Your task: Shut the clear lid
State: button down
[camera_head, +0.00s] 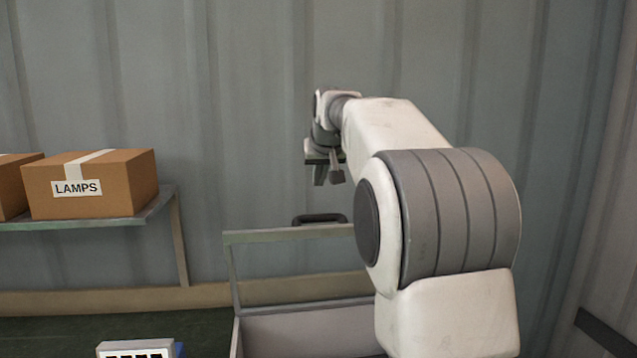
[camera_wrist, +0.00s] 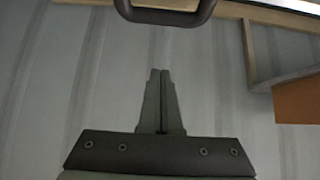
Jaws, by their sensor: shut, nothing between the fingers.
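The clear lid (camera_head: 280,237) stands raised at the back of a light box (camera_head: 305,330) in the head view. Its pane is see-through within a thin grey-green frame, and my arm hides its right part. A dark handle (camera_head: 320,219) sits at the lid's top edge. The handle also shows at the top of the wrist view (camera_wrist: 165,12). My gripper (camera_head: 328,178) is above the handle in the head view, pointing down. In the wrist view my gripper (camera_wrist: 160,72) has its fingers together, empty, with a visible gap to the handle.
A shelf (camera_head: 95,224) at the left carries a cardboard box labelled LAMPS (camera_head: 95,185) and part of another. A small white and blue item (camera_head: 137,349) lies at the bottom left. A corrugated wall (camera_head: 240,110) stands behind. The air left of my gripper is clear.

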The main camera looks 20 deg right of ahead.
aim_at(319, 218)
jog(key=shift+w+d+f, duration=0.1)
jog(key=shift+w+f, duration=0.2)
jog(key=shift+f, duration=0.9)
jog(key=shift+w+f, duration=0.3)
jog(key=shift+f, duration=0.9)
jog(key=shift+w+d+f, duration=0.1)
jog(key=shift+w+f, duration=0.2)
jog(key=shift+f, duration=0.9)
jog(key=shift+s+a+f+b, duration=0.1)
jog(key=shift+s+f+b, duration=0.1)
jog(key=shift+s+b, duration=0.3)
jog(key=shift+s+a+r, duration=0.1)
jog(key=shift+s+r, duration=0.05)
jog(key=shift+s, duration=0.05)
jog(key=shift+s+t+b, duration=0.1)
jog(key=shift+t+b, duration=0.2)
jog(key=shift+b, duration=0.2)
